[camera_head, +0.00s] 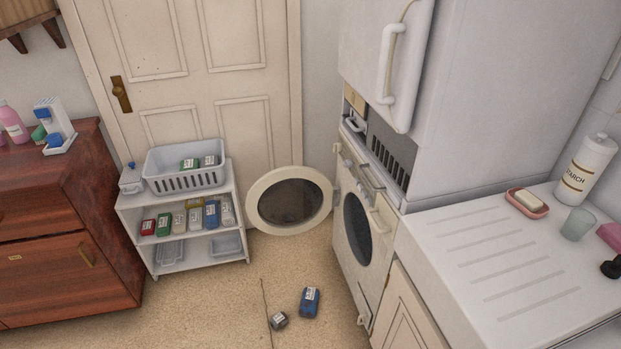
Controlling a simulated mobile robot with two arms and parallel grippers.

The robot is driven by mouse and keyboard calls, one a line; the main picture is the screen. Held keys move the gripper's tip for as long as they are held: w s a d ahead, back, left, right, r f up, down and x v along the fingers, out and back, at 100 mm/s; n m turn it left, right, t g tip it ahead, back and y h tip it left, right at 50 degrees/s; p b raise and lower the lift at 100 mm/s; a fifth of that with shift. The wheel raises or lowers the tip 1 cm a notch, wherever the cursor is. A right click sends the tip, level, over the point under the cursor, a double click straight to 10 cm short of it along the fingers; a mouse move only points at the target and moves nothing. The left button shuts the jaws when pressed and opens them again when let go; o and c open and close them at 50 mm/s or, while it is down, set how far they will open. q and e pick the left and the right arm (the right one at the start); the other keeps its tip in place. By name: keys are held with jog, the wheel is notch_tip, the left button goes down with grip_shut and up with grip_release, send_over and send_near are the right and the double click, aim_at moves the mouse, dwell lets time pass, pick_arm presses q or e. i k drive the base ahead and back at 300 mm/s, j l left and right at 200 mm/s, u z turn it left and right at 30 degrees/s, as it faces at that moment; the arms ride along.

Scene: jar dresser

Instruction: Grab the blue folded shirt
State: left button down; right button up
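Nothing in view shows clearly as a folded shirt. A small blue bundle with a pale label (310,302) lies on the floor in front of the washing machine; it may be folded cloth, but it is too small to tell. Another blue labelled item (212,214) stands in the row on the middle level of the white shelf unit (148,257). Neither of my grippers is in view.
The washing machine's (364,232) round door (291,200) hangs open over the floor. A small grey item (278,320) lies beside the blue bundle. A white basket (186,180) tops the shelf unit. A brown dresser (60,225) stands left; a white counter (480,262) is at right.

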aim_at(309, 298)
jog(key=i+j+z, duration=0.1)
jog(key=i+j, duration=0.2)
jog(key=i+j+z, duration=0.15)
jog(key=i+j, duration=0.2)
jog(key=i+j+z, duration=0.1)
jog(key=i+j, duration=0.15)
jog(key=j, duration=0.3)
